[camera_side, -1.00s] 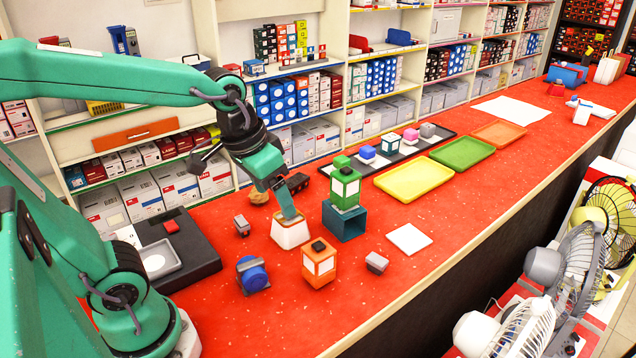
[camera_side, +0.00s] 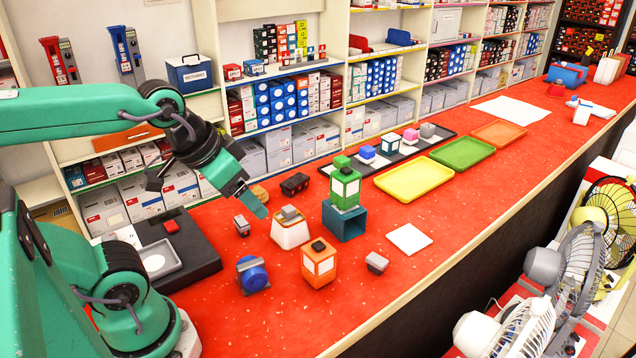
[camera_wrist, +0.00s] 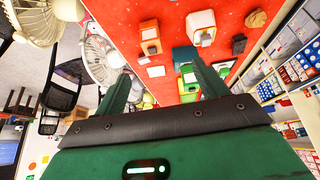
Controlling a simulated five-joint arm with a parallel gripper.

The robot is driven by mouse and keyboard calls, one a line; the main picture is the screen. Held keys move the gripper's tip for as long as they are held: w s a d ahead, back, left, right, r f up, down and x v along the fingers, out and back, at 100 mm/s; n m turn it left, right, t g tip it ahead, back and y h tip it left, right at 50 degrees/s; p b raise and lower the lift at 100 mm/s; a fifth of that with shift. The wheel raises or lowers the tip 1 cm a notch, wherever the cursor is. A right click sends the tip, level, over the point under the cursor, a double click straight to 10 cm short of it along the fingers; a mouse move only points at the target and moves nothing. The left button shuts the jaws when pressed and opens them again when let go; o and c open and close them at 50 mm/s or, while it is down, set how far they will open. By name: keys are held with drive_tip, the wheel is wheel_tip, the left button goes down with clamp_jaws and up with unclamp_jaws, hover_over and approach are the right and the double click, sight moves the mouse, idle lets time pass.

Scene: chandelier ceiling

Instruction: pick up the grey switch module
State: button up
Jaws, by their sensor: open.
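A small grey module (camera_side: 290,212) sits on top of a white tapered stand (camera_side: 290,232) in the side view. Similar grey modules lie on the red counter, one to the left (camera_side: 242,226) and one to the right (camera_side: 377,262) of the stand; another (camera_side: 427,130) is on the black tray. I cannot tell which is the switch module. My gripper (camera_side: 258,208) is open and empty, above and left of the stand, apart from it. In the wrist view my gripper (camera_wrist: 160,82) shows its two fingers spread, with the white stand (camera_wrist: 201,28) beyond them.
An orange-and-white block (camera_side: 320,265) and a blue round part (camera_side: 252,274) stand in front. A green lantern-like block (camera_side: 345,190) sits on a teal box (camera_side: 344,222) behind. A white square pad (camera_side: 409,238) lies to the right. The counter's right front is clear.

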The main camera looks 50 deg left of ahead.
drive_tip(key=shift+c, duration=0.5)
drive_tip(key=g+y, duration=0.1)
drive_tip(key=g, duration=0.2)
approach(240, 220)
drive_tip(key=shift+w+d+f+m, duration=0.3)
drive_tip(key=shift+w+d+f, duration=0.15)
drive_tip(key=shift+f, duration=0.25)
drive_tip(key=shift+a+f, duration=0.45)
drive_tip(key=shift+f+y, duration=0.1)
drive_tip(key=shift+y, duration=0.2)
drive_tip(key=shift+x, duration=1.15)
